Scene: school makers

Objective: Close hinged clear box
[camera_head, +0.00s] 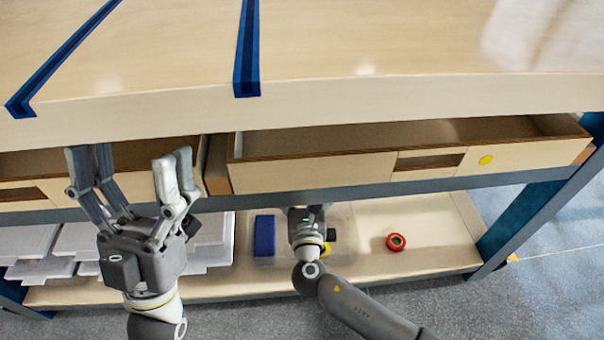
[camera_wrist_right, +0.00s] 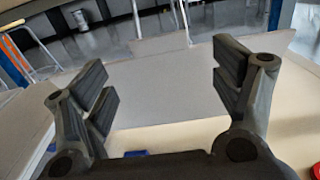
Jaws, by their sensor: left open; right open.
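The clear box (camera_head: 345,219) stands on the lower shelf under the drawers, and my right arm hides part of it. A dark blue item (camera_head: 264,235) and something yellow and black show through it. My right gripper (camera_head: 306,215) reaches in at the box, its fingers mostly hidden in the head view. In the right wrist view my right gripper (camera_wrist_right: 165,85) is open, with a flat grey panel (camera_wrist_right: 170,100) beyond and between the fingers; I cannot tell whether this is the lid. My left gripper (camera_head: 128,170) is open and empty in front of the left drawer, away from the box.
A red tape roll (camera_head: 396,242) lies on the lower shelf (camera_head: 435,225) right of the box, with bare shelf around it. White boxes (camera_head: 75,240) crowd the shelf's left side. The drawers (camera_head: 310,172) and the workbench top (camera_head: 370,60) overhang the shelf.

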